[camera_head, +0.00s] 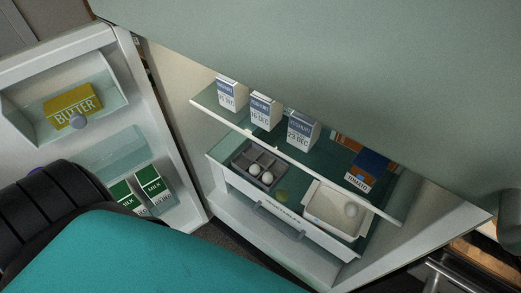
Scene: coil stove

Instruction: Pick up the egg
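Two white eggs (260,173) sit side by side in a dark grey egg tray (244,153) on a lower level of the open fridge. I see neither gripper's fingers. My black and teal arm parts fill the lower left, with no gripper visible near the eggs.
The fridge door (158,130) stands open at left with a butter box (72,105) and milk cartons (151,185). A glass shelf (240,124) with several yogurt cartons (264,110) overhangs the tray. A drawer (265,205) lies below. A tomato carton (369,167) stands at right.

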